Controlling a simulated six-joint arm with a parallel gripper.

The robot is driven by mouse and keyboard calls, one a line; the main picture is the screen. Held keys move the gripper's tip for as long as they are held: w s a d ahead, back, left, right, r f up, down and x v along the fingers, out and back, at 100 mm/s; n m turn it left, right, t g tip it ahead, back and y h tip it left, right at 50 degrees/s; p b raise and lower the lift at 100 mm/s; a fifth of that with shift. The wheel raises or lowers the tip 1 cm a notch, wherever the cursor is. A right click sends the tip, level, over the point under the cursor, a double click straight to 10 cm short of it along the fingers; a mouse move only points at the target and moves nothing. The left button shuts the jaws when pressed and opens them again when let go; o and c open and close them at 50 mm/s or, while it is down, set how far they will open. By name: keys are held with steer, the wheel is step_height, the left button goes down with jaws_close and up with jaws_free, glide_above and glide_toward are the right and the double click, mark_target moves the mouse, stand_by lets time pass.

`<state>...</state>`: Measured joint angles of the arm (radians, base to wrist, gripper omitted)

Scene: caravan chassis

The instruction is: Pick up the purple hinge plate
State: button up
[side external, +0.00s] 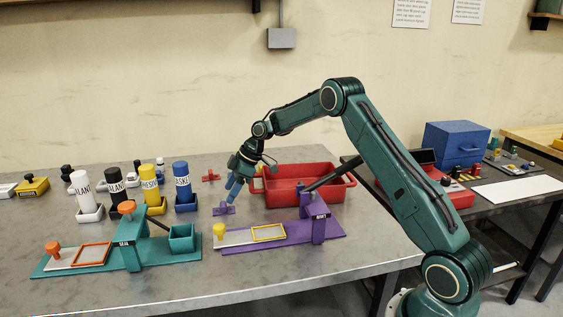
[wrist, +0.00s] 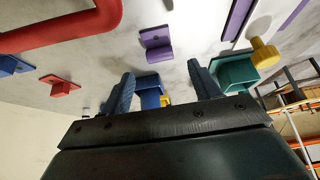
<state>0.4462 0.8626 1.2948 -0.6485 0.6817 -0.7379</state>
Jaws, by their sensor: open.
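The purple hinge plate (side external: 223,210) lies flat on the grey table, a small plate with a raised part. It also shows in the wrist view (wrist: 156,44), beyond the fingertips and roughly centred between them. My gripper (side external: 235,189) points down, above and close to the plate in the side view. Its two blue fingers (wrist: 160,75) are apart with nothing between them. I cannot tell the exact height of the fingertips over the plate.
A red hinge plate (side external: 211,176) lies behind. A red tray (side external: 335,188) stands at right and a purple fixture (side external: 285,239) in front. A teal fixture (side external: 120,258) is at front left. Several labelled bottles, including a blue one (side external: 181,180), stand to the left.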

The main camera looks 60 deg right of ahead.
mark_target(224, 203)
steer(key=shift+x, duration=2.4)
steer(key=shift+s, duration=0.1)
steer(key=c, duration=1.1)
